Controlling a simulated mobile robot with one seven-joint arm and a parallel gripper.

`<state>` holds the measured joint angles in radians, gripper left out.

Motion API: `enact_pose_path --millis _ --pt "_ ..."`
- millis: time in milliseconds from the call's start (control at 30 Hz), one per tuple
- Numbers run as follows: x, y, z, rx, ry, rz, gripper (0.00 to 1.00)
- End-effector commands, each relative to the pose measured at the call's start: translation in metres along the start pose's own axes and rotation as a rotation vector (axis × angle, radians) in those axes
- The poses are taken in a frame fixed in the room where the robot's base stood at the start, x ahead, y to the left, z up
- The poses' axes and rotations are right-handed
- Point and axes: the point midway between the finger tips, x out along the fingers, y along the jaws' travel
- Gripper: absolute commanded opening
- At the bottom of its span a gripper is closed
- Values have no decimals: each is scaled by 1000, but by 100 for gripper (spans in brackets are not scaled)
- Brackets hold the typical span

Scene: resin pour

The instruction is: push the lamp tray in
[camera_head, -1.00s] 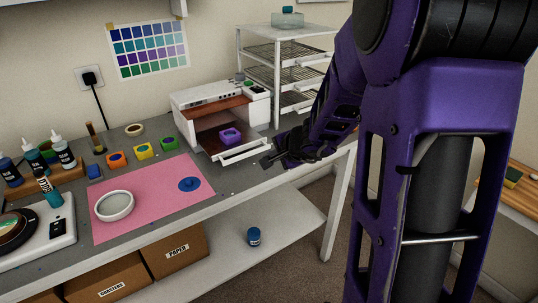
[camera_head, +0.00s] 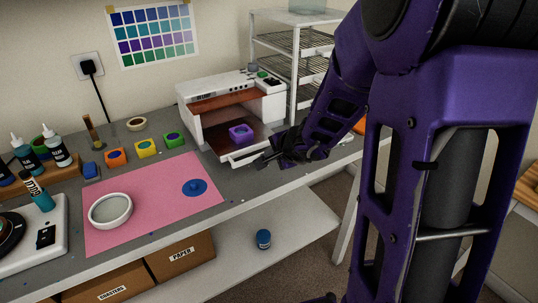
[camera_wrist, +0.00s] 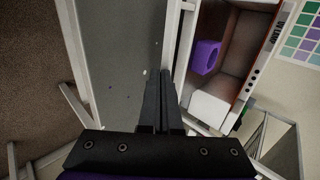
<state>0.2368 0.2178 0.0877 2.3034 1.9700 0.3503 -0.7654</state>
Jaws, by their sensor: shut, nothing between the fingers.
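The lamp (camera_head: 194,112) is a white box with a dark red interior on the grey bench. Its white-fronted tray (camera_head: 238,161) sticks out of the open front, with a purple mould (camera_head: 241,132) on it. The tray front also shows in the wrist view (camera_wrist: 184,48), with the purple mould (camera_wrist: 206,56) behind it. My gripper (camera_head: 262,161) is shut and empty, low in front of the tray's right end. In the wrist view, the closed fingers (camera_wrist: 162,88) lie right beside the tray front. I cannot tell whether they touch it.
A wire-shelf rack (camera_head: 292,60) stands right of the lamp, close to my arm. A pink mat (camera_head: 150,205) with a white bowl (camera_head: 110,210) lies to the left. The bench's front edge is near my gripper.

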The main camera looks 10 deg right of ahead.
Motion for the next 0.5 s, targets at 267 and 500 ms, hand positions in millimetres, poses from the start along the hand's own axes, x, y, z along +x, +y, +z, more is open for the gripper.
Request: enact_pose_path --millis 267,500 --pt "1 -1 0 0 0 0 0" --pt "34 -28 0 -4 -3 0 0"
